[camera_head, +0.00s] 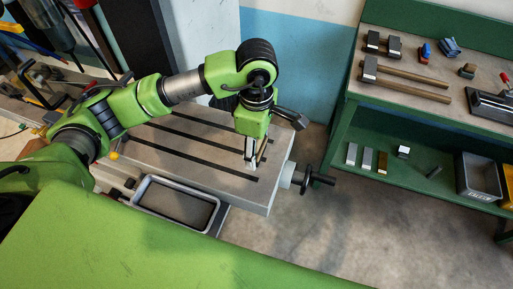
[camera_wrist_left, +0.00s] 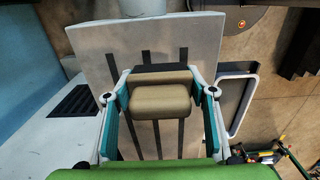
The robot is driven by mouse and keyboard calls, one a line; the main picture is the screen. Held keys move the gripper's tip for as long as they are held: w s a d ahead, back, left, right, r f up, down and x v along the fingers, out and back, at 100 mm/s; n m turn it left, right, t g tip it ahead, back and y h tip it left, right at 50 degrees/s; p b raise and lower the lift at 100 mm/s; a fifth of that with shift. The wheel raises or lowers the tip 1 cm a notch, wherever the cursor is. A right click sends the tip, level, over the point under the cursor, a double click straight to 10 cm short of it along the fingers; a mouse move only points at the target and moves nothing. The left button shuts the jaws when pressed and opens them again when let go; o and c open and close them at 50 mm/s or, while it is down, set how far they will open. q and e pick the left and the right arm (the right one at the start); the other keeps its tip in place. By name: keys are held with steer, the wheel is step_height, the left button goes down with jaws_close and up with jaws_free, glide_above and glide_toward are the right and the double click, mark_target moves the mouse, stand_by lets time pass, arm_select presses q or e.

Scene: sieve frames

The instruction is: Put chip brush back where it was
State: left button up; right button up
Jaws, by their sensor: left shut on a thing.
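The chip brush (camera_wrist_left: 160,102) is a tan wooden block with a dark part behind it. My left gripper (camera_wrist_left: 160,92) is shut on it, one finger on each side, in the left wrist view. In the head view my left gripper (camera_head: 251,163) points down over the right end of the grey slotted machine table (camera_head: 205,141), and a tan strip of the brush (camera_head: 262,151) shows beside the fingers. I cannot tell whether the brush touches the table. The slotted table also fills the back of the wrist view (camera_wrist_left: 205,45). My right gripper is not in view.
A grey-rimmed tray (camera_head: 214,217) sits at the table's near side. A handwheel (camera_head: 310,181) sticks out at the right end. A green workbench (camera_head: 345,112) with hammers (camera_head: 371,68), blocks and a grey bin (camera_head: 478,178) stands at the right. The floor between is clear.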

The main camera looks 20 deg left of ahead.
arm_select(q)
steer(key=shift+w+a+f, duration=0.15)
steer(key=shift+w+f, duration=0.25)
steer(key=f, duration=0.1)
steer(key=f+p, duration=0.1)
steer(key=f, duration=0.2)
steer(key=shift+w+a, duration=0.1)
steer(key=shift+w, duration=0.15)
steer(key=shift+f, duration=0.15)
steer(key=o, duration=1.1)
steer(key=shift+c, duration=0.2)
